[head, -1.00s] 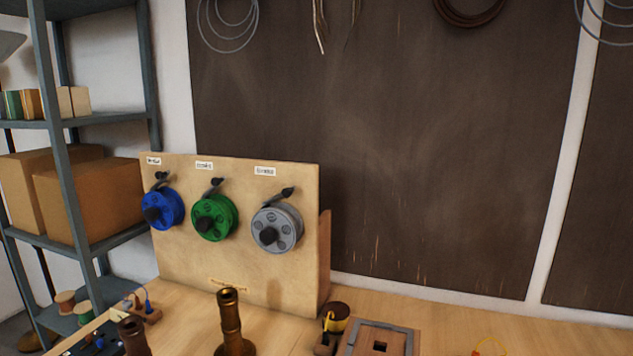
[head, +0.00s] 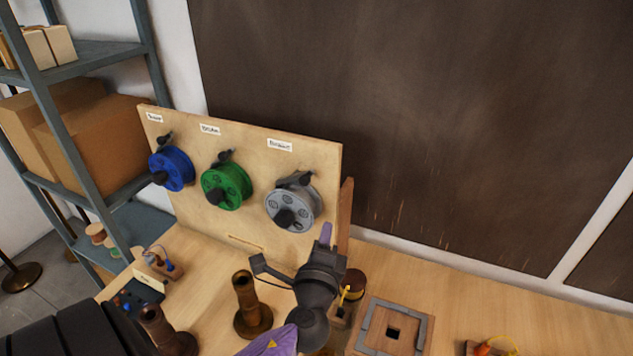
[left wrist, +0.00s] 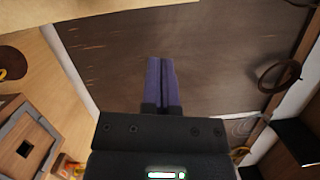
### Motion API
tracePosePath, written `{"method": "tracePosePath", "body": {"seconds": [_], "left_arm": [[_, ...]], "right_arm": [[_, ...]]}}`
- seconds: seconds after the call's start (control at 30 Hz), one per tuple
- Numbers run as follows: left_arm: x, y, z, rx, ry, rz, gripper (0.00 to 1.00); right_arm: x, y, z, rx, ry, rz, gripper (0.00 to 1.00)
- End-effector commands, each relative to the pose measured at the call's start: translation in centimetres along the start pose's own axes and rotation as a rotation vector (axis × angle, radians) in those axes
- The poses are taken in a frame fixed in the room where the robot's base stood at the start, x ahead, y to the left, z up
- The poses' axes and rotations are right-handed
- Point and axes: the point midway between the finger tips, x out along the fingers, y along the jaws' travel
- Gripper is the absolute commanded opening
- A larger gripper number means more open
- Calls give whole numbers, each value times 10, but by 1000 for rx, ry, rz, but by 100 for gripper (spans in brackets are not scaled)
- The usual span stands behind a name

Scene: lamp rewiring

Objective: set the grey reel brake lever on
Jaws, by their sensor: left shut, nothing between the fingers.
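The grey reel (head: 292,208) hangs on the right of an upright wooden board, with its dark brake lever (head: 296,179) at the top rim. The lever slants up to the right; I cannot tell its setting. My left gripper (head: 325,236) is just right of and below the grey reel, apart from the lever, purple fingertips pointing up. In the left wrist view its two purple fingers (left wrist: 160,85) are pressed together with nothing between them. The reel is not visible there. My right gripper is not in view.
The board (head: 250,165) also holds a blue reel (head: 177,170) and a green reel (head: 231,187), each with a lever. Shelving is at the left.

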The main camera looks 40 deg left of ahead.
Motion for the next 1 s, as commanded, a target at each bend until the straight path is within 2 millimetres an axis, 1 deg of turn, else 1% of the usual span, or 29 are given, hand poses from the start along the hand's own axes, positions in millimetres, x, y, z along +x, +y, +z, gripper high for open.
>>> {"method": "tracePosePath", "body": {"seconds": [0.2, 0.43, 0.47, 0.5, 0.6, 0.7, 0.8, 1.0], "left_arm": [[43, -1, 1, -2, -4, 2, 0], [93, 1, 1, -4, -4, 4, 0], [96, 1, 4, -1, -4, 5, 0], [97, 0, 13, 0, -3, 6, 0], [100, 0, 27, -2, -2, 6, 0], [102, 2, 36, -3, -3, 7, 0], [102, 2, 39, -4, -2, 7, 0], [102, 3, 39, -5, -2, 7, 0]], "right_arm": [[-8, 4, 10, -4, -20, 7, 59], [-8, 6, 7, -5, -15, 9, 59], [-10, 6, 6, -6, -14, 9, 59], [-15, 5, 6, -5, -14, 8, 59], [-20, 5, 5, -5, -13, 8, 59], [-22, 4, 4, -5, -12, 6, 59], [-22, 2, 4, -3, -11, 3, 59], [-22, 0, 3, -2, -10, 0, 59]]}}
